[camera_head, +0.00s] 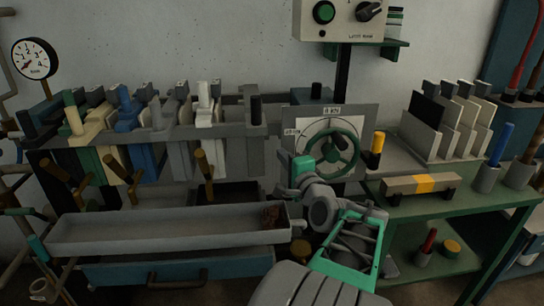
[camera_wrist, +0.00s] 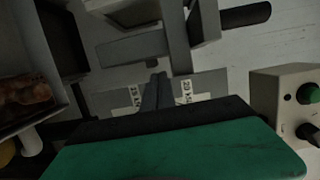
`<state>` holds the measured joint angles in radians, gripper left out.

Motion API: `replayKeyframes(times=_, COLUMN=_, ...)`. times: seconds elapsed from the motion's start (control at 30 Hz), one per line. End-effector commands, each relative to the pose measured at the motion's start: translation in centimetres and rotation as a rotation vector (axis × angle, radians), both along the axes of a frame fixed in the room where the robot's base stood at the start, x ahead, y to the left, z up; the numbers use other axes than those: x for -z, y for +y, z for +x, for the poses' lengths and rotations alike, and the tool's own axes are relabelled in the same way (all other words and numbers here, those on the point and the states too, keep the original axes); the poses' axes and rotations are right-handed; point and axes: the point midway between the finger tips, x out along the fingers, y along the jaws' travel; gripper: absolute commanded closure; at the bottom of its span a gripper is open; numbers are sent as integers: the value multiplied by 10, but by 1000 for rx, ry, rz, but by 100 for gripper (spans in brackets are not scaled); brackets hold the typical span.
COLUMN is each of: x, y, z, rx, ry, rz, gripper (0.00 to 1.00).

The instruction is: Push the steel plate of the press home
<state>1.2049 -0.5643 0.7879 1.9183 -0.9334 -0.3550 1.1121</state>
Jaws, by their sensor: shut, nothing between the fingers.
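The press holds a row of hanging plates on a rail. At the right end of the row is a grey steel plate (camera_head: 236,118) with an upright black handle (camera_head: 256,108). The wrist view shows grey steel parts of it (camera_wrist: 178,38), with the black handle (camera_wrist: 246,16) beside them. My gripper (camera_head: 298,172) is just right of the steel plate, partly hidden by my own arm. In the wrist view my gripper's dark fingers (camera_wrist: 158,82) are together and empty, pointing at the plate. I cannot tell whether they touch it.
A handwheel (camera_head: 333,148) with a dial panel stands right of my gripper. A control box (camera_head: 338,18) hangs above. A long grey tray (camera_head: 160,232) lies below the plates, with brown lumps at its right end. A green bench (camera_head: 440,203) with cups and spare plates is at right.

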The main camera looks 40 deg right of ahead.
Motion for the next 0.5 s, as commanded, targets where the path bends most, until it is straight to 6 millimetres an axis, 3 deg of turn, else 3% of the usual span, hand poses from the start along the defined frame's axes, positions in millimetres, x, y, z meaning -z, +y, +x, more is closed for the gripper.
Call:
replayKeyframes(times=0.17, x=-4, y=-7, z=15, rx=1, ry=-16, rz=10, gripper=100)
replayKeyframes(times=0.5, x=-3, y=-30, z=77, rx=1, ry=-12, rz=7, gripper=100)
